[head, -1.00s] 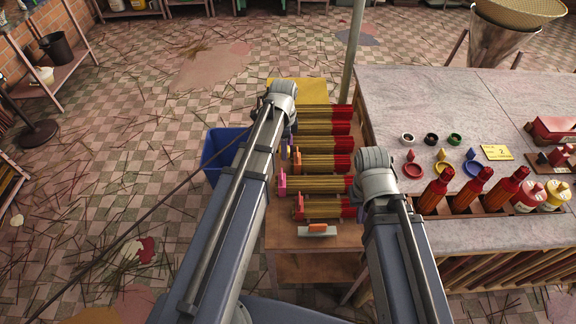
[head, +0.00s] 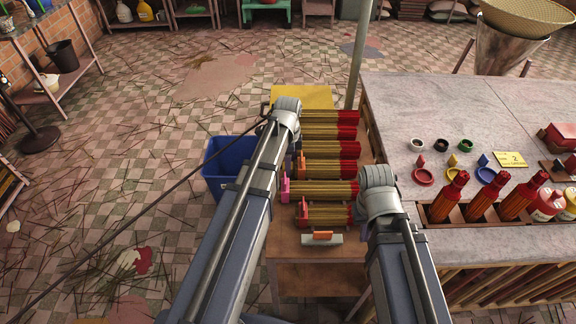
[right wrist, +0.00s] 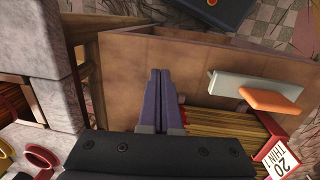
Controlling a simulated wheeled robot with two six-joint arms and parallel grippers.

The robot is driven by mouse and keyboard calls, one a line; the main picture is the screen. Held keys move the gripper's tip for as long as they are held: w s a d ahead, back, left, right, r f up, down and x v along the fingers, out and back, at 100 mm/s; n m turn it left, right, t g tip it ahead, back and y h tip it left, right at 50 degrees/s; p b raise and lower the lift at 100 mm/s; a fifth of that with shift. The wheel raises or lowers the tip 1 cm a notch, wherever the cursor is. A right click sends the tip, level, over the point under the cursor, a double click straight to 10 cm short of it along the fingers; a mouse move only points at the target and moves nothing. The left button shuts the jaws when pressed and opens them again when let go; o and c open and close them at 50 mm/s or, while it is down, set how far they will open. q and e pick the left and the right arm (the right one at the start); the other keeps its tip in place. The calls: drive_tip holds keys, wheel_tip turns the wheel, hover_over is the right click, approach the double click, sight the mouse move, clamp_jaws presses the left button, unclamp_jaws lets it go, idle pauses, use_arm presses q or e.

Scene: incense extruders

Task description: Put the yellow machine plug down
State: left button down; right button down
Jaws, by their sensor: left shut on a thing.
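I cannot make out the yellow machine plug for certain. A thin dark cord (head: 135,210) runs from beside my left arm down to the lower left; its upper end goes behind the arm. My left gripper is hidden behind its own arm, so what it holds does not show. In the right wrist view my right gripper (right wrist: 159,76) has its two purple fingers together with nothing between them. It is above the small wooden table (right wrist: 140,55); in the head view it is hidden by its arm.
Several incense bundles (head: 328,170) and an orange-handled scraper (head: 322,237) lie on the small table, with a yellow sheet (head: 302,95) at its far end. A blue bin (head: 226,158) stands left. The grey counter (head: 430,105) holds rings, a small yellow piece (head: 452,161) and red bottles.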

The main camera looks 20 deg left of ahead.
use_arm(q)
drive_tip(key=shift+f+b, duration=0.6)
drive_tip(key=shift+f, duration=0.1)
drive_tip(key=shift+r, duration=0.1)
drive_tip(key=shift+c, duration=2.1)
unclamp_jaws()
